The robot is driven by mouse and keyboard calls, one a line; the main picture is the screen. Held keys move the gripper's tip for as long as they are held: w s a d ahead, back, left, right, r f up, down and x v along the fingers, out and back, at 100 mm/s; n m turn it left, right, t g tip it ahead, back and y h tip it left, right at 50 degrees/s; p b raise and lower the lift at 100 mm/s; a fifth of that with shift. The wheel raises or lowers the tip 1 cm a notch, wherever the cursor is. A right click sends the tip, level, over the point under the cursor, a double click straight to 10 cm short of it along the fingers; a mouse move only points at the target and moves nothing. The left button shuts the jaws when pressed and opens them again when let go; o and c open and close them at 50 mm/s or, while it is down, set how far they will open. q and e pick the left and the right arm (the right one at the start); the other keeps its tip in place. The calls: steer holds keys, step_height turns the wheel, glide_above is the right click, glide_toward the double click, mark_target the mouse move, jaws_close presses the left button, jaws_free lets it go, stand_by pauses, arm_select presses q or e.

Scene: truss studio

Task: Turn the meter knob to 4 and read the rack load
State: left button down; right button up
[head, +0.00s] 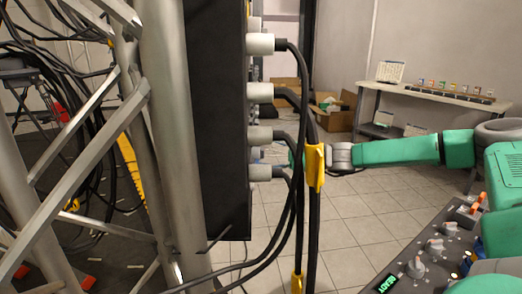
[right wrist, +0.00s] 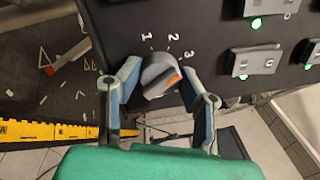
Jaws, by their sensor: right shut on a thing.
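The meter knob (right wrist: 158,75) is grey and round with an orange mark on its right side. It sits on a dark panel, with 1, 2 and 3 printed around its upper side. The orange mark lies below the 3; no 4 is visible there. My right gripper (right wrist: 156,92) is shut on the knob, one blue-grey finger on each side. In the head view my right gripper (head: 266,154) reaches the dark rack (head: 214,110) from the right, partly hidden by cables. My left gripper is out of view.
Thick black cables (head: 300,80) with yellow clips (head: 315,165) hang from white plugs beside my right gripper. Metal truss (head: 165,120) fills the left. Grey units with green lights (right wrist: 256,62) neighbour the knob.

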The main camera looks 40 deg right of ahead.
steer(key=m+p, duration=0.1)
steer(key=m, duration=0.2)
steer(key=m+p, duration=0.1)
steer(key=m, duration=0.2)
steer(key=shift+d+f+h+p, duration=0.1)
steer(key=shift+f+h+p, duration=0.1)
steer(key=shift+h+p, duration=0.1)
steer(key=shift+s+f+m+t+p, duration=0.1)
steer(key=shift+m+t+p, duration=0.3)
steer(key=shift+m+p, duration=1.4)
steer(key=shift+m+b, duration=0.7)
steer(key=shift+m, duration=0.1)
steer(key=o, duration=1.1)
steer(key=shift+d, duration=0.2)
